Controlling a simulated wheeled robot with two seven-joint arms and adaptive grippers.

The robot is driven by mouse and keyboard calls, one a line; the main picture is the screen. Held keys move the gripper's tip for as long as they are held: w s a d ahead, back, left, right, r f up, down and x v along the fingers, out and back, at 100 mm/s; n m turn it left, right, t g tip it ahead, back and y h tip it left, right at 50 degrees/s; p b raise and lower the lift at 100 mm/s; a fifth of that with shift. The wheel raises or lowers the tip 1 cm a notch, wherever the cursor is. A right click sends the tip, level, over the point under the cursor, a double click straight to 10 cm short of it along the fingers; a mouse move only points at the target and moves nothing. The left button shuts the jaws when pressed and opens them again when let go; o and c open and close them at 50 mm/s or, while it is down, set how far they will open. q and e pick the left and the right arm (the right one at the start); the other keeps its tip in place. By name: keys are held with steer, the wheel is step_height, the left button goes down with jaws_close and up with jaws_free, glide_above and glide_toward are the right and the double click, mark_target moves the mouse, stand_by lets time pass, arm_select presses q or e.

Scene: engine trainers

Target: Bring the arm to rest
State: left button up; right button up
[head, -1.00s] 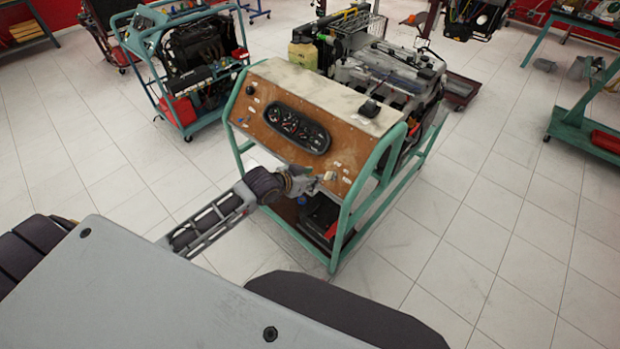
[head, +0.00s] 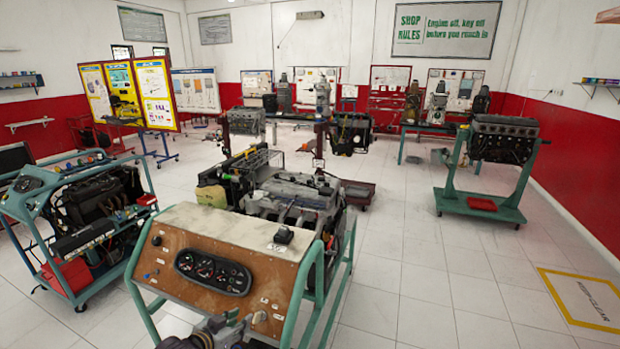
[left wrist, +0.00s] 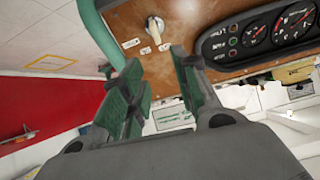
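My left gripper (head: 232,325) shows at the bottom of the head view, close to the lower right part of the brown instrument panel (head: 175,240) of an engine trainer. In the left wrist view its two fingers (left wrist: 165,70) are apart with nothing held between them. A pale key-like knob (left wrist: 153,28) on the panel stands just beyond the fingertips, apart from them; it also shows in the head view (head: 260,317). The gauge cluster (head: 213,271) is on the same panel. Most of my left arm is below the picture. My right gripper is not in view.
The trainer's green frame (head: 300,290) and engine (head: 295,198) stand directly ahead. A second engine trainer on a blue cart (head: 95,215) is at the left. An engine on a green stand (head: 480,205) is at the back right. The floor (head: 430,290) at the right is clear.

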arm_select(q)
steer(key=a+f+y, duration=0.3)
steer(key=a+f, duration=1.1)
steer(key=f, duration=0.5)
steer(key=s+a+f+g+y, duration=0.15)
steer(key=s+a+f, duration=0.3)
steer(key=f, duration=0.45)
steer(key=s+a+f+g, duration=0.25)
steer(key=s+f, duration=0.35)
steer(key=f, duration=0.3)
steer(key=s+d+f+n+g+b, duration=0.1)
steer(key=s+f+g, duration=0.1)
steer(key=s+f, duration=0.85)
steer(key=s+d+f+g+b, duration=0.1)
steer(key=s+f+g, duration=0.1)
steer(key=s+f, duration=0.9)
steer(key=s+d+f+n+g+b, duration=0.1)
steer(key=s+d+f+b, duration=0.1)
steer(key=s+d, duration=1.1)
steer(key=shift+s+d+g+h, duration=0.2)
steer(key=shift+s+g+h, duration=0.2)
steer(key=shift+s, duration=0.7)
steer(key=shift+c, duration=0.3)
